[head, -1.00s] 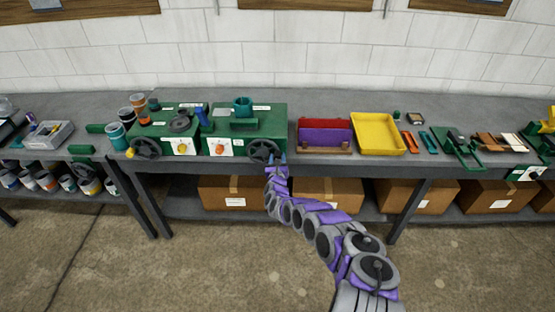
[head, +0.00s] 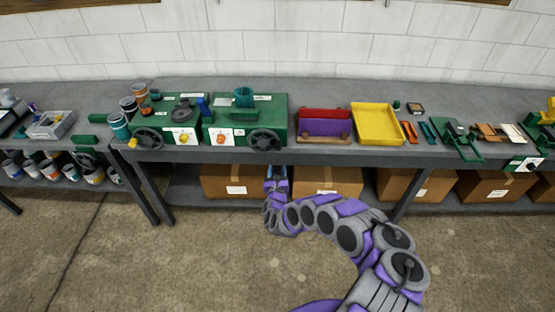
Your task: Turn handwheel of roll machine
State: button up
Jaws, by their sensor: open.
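Two green machines stand side by side on the grey bench. The right machine (head: 270,112) has a black handwheel (head: 265,141) on its front at the right, a teal cup-like part on top and an orange knob on a white label. The left machine (head: 165,117) has a black handwheel (head: 149,138) at its front left and a yellow knob. Which one is the roll machine I cannot tell from the labels. My gripper (head: 277,172) is open and empty, just below the right machine's handwheel and apart from it in the picture. The handwheels are fully visible.
The bench edge (head: 350,152) runs behind my gripper. Cardboard boxes (head: 328,181) sit on the shelf below. A red and purple bin (head: 324,124) and a yellow tray (head: 378,124) stand right of the machines. Cans (head: 118,125) stand at left. The floor in front is clear.

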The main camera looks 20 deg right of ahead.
jog(key=shift+p+v, duration=1)
jog(key=shift+v, duration=1.1)
